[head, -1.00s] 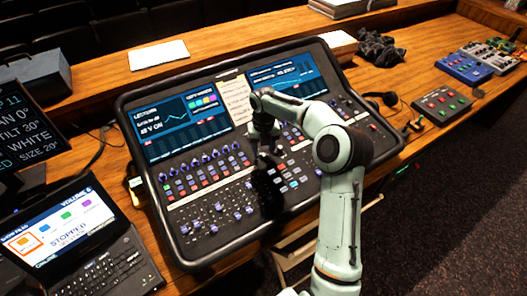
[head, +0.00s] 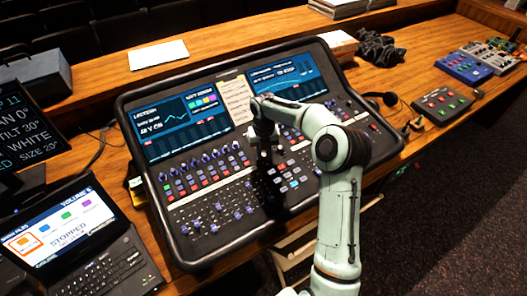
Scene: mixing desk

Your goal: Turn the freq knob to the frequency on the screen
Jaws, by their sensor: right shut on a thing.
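The mixing desk (head: 190,262) is a dark tilted console with rows of small knobs and coloured buttons. It has a left screen (head: 180,128) with a curve and a right screen (head: 288,82); their small text is too blurred to read surely. My right gripper (head: 268,163) points down at the middle of the console, just right of the main knob rows. It is shut on a small knob, taken as the freq knob, which the fingers and wrist hide. The knob's pointer cannot be seen. My left gripper is not in view.
A laptop (head: 105,262) stands at the front left, beside a dark text display (head: 18,130). A paper sheet (head: 158,54) lies behind the desk. A gooseneck microphone (head: 388,98), a small button box (head: 441,103) and a blue pedal box (head: 463,69) are to the right.

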